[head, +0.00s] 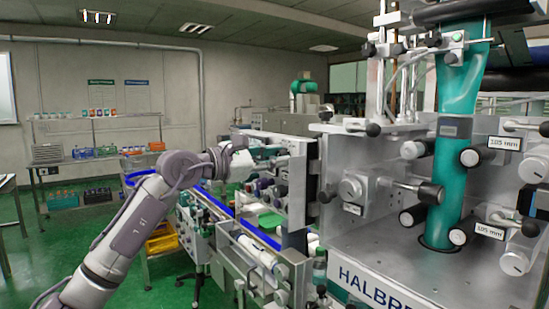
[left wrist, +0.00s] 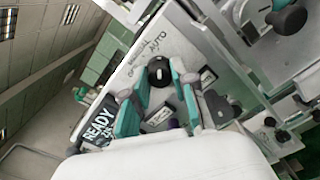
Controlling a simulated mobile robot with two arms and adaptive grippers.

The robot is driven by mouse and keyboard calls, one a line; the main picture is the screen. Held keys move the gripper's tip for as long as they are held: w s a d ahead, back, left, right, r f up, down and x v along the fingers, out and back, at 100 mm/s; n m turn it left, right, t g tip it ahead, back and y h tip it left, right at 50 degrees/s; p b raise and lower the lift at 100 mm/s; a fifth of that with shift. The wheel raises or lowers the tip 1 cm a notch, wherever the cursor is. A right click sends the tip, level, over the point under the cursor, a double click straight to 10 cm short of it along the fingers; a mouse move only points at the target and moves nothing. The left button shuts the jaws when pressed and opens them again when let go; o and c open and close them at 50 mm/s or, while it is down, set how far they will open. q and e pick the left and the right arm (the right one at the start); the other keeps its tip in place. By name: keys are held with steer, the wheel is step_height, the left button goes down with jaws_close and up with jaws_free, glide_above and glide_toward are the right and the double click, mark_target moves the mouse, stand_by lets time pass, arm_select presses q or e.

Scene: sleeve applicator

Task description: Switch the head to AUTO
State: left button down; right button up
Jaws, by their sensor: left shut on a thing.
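A pale control panel (left wrist: 132,62) fills the middle of the left wrist view, tilted in the picture. On it is a round black selector knob (left wrist: 159,72), with printed words beside it, AUTO (left wrist: 158,43) among them. My left gripper (left wrist: 160,77) is shut on the knob, with one teal-and-grey finger on each side. Which word the knob points to is too small to tell. In the head view my left gripper (head: 282,160) is at the panel (head: 298,190) on the machine's left side, and the knob's face is hidden there. My right gripper is not in view.
A dark display reading READY (left wrist: 100,125) sits beside the gripper. The big machine (head: 385,260) with a teal sleeve (head: 445,190) and several knobs fills the right. A conveyor with blue rails (head: 225,208) runs below my arm. Shelves (head: 95,130) stand at back left; green floor is open there.

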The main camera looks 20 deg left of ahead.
arm_select(q)
steer(key=c, duration=0.9)
jaws_free()
steer(key=shift+c, duration=0.2)
steer(key=v, duration=1.2)
steer(key=shift+a, duration=0.1)
